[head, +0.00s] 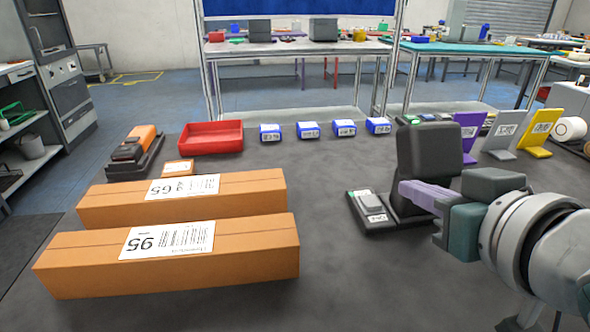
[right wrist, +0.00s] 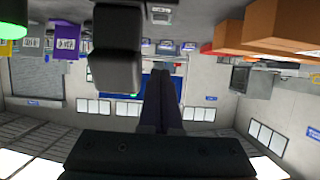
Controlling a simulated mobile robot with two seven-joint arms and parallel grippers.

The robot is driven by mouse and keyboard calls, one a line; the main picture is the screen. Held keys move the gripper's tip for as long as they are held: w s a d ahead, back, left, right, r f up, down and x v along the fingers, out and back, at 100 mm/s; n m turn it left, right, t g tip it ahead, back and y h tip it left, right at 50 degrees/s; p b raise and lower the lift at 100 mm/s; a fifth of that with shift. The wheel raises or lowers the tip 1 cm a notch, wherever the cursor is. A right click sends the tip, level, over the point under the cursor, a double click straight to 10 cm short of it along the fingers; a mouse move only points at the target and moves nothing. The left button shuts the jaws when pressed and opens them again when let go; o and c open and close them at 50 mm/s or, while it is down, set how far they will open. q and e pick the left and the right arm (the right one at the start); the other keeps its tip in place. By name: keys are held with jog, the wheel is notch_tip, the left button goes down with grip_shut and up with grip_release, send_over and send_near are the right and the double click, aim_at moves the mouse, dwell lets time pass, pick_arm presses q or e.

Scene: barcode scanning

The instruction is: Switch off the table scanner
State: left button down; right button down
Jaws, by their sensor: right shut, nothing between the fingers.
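The table scanner stands upright on the grey table right of centre in the head view, with a black head (head: 429,150) on a stem and a flat base (head: 380,222). The base carries a grey switch block (head: 369,201), a small green spot and a white label too small to read. My right gripper (head: 408,190) is shut and empty, its purple fingers in front of the scanner's stem, right of the switch block. I cannot tell whether they touch the scanner. In the right wrist view, upside down, the scanner head (right wrist: 116,45) is beside the shut fingers (right wrist: 160,100). My left gripper is out of view.
Two long cardboard boxes (head: 185,198) (head: 170,265) with labels lie at left. An orange hand scanner (head: 138,142) in a black holder, a red tray (head: 211,138) and several blue boxes (head: 308,130) line the back. Coloured label stands (head: 502,133) are at right. The front middle is clear.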

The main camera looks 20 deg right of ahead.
jog(key=b, duration=0.2)
send_over(370, 201)
jog(key=s, duration=0.2)
jog(key=f, duration=0.4)
jog(key=shift+w+a, duration=0.1)
jog(key=shift+a, duration=0.2)
jog(key=f, duration=0.2)
jog(key=shift+s+a+f+b, duration=0.1)
jog(key=shift+s+f+b, duration=0.25)
jog(key=shift+s, duration=0.05)
jog(key=shift+s+f, duration=0.1)
jog(key=shift+f, duration=0.45)
jog(key=shift+s+f, duration=0.2)
jog(key=shift+f, duration=0.4)
jog(key=shift+a+r+p, duration=0.1)
jog(key=shift+r+p, duration=0.55)
jog(key=shift+r, duration=0.25)
